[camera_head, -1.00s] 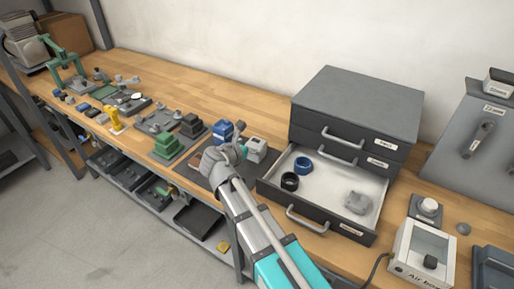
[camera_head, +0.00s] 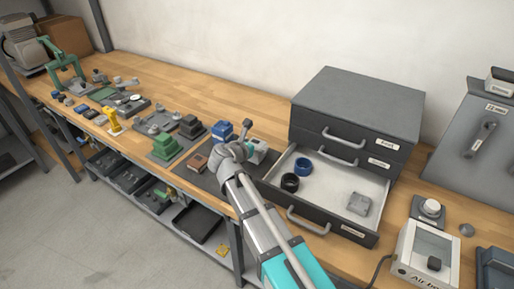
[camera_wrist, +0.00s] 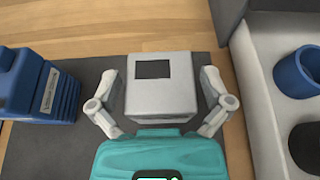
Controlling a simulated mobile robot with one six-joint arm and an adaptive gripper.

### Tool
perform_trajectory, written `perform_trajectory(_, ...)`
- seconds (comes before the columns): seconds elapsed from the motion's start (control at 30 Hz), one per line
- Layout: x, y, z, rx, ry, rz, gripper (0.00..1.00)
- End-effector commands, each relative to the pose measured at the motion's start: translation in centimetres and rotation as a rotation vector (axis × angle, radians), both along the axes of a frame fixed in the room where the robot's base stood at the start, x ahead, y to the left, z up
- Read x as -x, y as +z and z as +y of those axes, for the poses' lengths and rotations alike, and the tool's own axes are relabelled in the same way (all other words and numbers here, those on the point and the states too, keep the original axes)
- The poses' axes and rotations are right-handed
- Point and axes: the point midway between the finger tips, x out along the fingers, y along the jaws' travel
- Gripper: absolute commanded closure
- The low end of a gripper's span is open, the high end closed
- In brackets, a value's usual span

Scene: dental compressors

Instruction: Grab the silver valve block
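A light silver-grey block with a dark rectangular window on top (camera_wrist: 160,95) sits on a dark mat and looks like the valve block. In the head view it shows just right of my gripper, partly hidden by it (camera_head: 257,152). My gripper (camera_wrist: 161,76) is open, with one finger on each side of the block. A narrow gap shows between each finger and the block in the wrist view. In the head view my gripper (camera_head: 240,150) is over the mat. Whether it is above or level with the block is hard to tell.
A blue block (camera_wrist: 38,85) stands left of my gripper. The open drawer (camera_head: 325,190) on the right holds a blue ring (camera_head: 302,167), a black ring (camera_head: 289,183) and a grey block (camera_head: 359,203).

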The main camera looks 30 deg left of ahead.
Motion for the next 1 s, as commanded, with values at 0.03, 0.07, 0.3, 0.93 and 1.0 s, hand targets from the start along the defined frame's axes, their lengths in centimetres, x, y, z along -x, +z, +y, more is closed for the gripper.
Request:
perform_trajectory(0.03, 0.0, 0.0, 0.0, 0.0, 0.0, 0.0, 0.15)
perform_trajectory(0.07, 0.0, 0.0, 0.0, 0.0, 0.0, 0.0, 0.2)
perform_trajectory(0.3, 0.0, 0.0, 0.0, 0.0, 0.0, 0.0, 0.65)
perform_trajectory(0.93, 0.1, 1.0, 0.1, 0.001, 0.001, 0.0, 0.77)
perform_trajectory(1.0, 0.1, 1.4, 0.1, 0.001, 0.001, -0.001, 0.77)
